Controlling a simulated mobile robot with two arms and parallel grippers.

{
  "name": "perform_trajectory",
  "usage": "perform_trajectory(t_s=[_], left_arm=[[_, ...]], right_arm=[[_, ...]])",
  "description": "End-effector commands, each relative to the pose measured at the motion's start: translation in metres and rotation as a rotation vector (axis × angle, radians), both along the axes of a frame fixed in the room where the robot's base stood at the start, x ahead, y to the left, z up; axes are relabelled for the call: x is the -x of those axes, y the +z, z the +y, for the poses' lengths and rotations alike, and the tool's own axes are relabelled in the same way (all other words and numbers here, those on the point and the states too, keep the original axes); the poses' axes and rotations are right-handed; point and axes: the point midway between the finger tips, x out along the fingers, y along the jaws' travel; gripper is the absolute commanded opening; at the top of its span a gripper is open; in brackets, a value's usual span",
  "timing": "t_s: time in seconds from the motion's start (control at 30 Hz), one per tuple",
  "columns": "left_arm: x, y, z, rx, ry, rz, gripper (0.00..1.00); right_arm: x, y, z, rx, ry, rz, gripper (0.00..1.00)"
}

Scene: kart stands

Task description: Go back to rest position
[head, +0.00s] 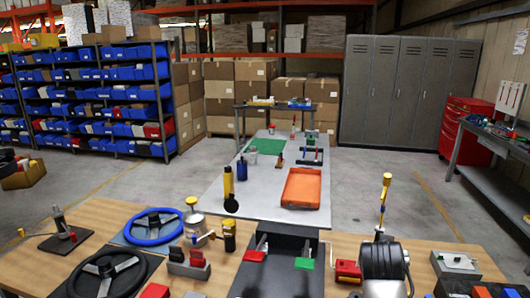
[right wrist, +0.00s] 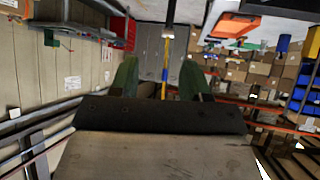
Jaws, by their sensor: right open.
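My right gripper (right wrist: 160,76) shows in the right wrist view. Its two green fingers stand apart on the dark palm, and nothing is held between them. A yellow and blue upright thing shows in the gap, beyond the fingers, and I cannot tell how far off it is. This view looks upside down, with grey lockers (right wrist: 153,55) and brown boxes behind.
A grey table (head: 225,212) holds an orange tray (head: 301,188). A red cabinet (head: 465,125) stands at right. Open floor lies on both sides.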

Motion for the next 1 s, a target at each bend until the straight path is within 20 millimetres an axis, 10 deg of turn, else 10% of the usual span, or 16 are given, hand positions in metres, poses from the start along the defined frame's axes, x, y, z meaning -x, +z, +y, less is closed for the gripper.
perform_trajectory(t_s=[0.1, 0.33, 0.7, 1.0], left_arm=[[-0.001, 0.0, 0.0, 0.0, 0.0, -0.001, 0.0], [-0.001, 0.0, 0.0, 0.0, 0.0, -0.001, 0.0], [0.0, 0.0, 0.0, 0.0, 0.0, 0.0, 0.0], [0.0, -0.002, 0.0, 0.0, 0.0, 0.0, 0.0]], right_arm=[[0.057, -0.066, 0.007, 0.003, 0.091, 0.129, 0.47], [0.177, -0.147, 0.033, -0.026, 0.307, 0.362, 0.47], [0.293, -0.178, 0.065, -0.095, 0.527, 0.561, 0.47], [0.342, -0.196, 0.081, -0.144, 0.634, 0.655, 0.47]])
